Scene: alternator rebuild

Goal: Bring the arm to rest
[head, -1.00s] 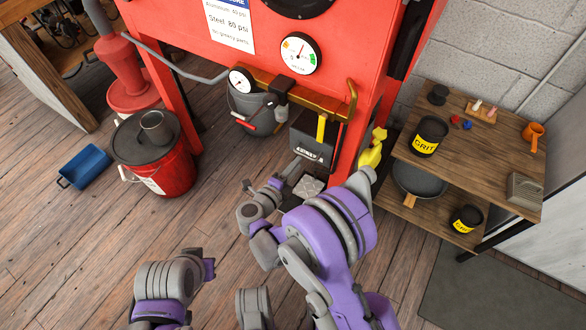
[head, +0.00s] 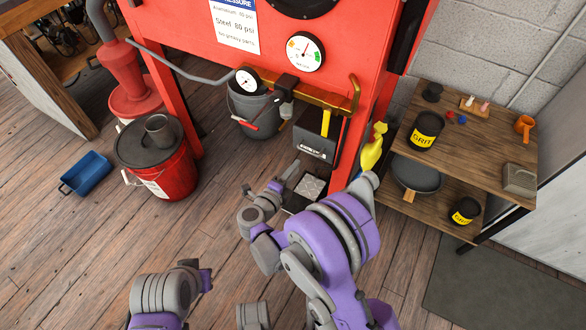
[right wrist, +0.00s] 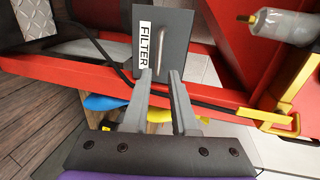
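My right arm, purple and grey, rises from the bottom of the head view and bends back. Its gripper (head: 286,178) is in front of the red blast cabinet, above the floor. In the right wrist view the two grey fingers (right wrist: 161,76) stand apart with a clear gap and nothing held between them. Beyond them is a dark box with a FILTER label (right wrist: 146,44) and a handle. Part of my left arm shows at the bottom left of the head view; its gripper is not visible.
The red cabinet (head: 280,50) has gauges and a brass-coloured rail. A red bucket (head: 172,180), a blue tray (head: 86,173) and a grey bucket (head: 250,105) stand on the floor. A yellow bottle (head: 372,152) is beside a wooden shelf (head: 480,130) holding grit tubs.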

